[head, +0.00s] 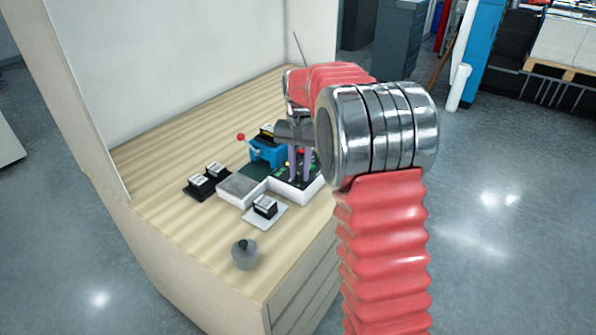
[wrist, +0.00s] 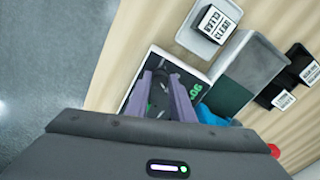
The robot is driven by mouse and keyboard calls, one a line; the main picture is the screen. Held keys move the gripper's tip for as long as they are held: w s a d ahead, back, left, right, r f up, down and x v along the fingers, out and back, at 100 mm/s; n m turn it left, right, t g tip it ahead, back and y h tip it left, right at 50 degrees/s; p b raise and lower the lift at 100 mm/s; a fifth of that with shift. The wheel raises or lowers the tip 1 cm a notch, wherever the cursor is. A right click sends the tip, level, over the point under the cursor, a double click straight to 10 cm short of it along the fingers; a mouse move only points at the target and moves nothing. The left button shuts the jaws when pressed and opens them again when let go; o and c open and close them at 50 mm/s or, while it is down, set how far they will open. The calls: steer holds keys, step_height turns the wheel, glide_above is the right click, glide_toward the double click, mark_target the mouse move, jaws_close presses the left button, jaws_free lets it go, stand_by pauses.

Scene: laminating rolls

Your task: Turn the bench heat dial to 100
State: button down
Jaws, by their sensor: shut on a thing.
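A black control panel (wrist: 196,82) with green markings lies on a white base; it also shows in the head view (head: 285,184). My gripper (head: 299,178) reaches down onto this panel with its two purple fingers. In the wrist view, my gripper (wrist: 163,78) is shut around a dark dial (wrist: 160,95) on the panel. The fingers and the tilt of the view hide much of the dial. I cannot read its setting or the scale.
A blue machine (head: 268,151) with a red-knobbed lever stands behind the panel. A grey plate (head: 241,187) is left of it. Black blocks with white labels (head: 203,184) and a light tray (head: 280,213) lie nearby. A grey lidded pot (head: 245,255) stands near the front edge.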

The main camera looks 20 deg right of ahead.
mark_target(300, 175)
steer(key=shift+m, duration=0.6)
steer(key=c, duration=1.5)
jaws_free()
steer(key=shift+c, duration=0.2)
step_height(300, 175, up, 14)
steer(key=shift+f, duration=0.2)
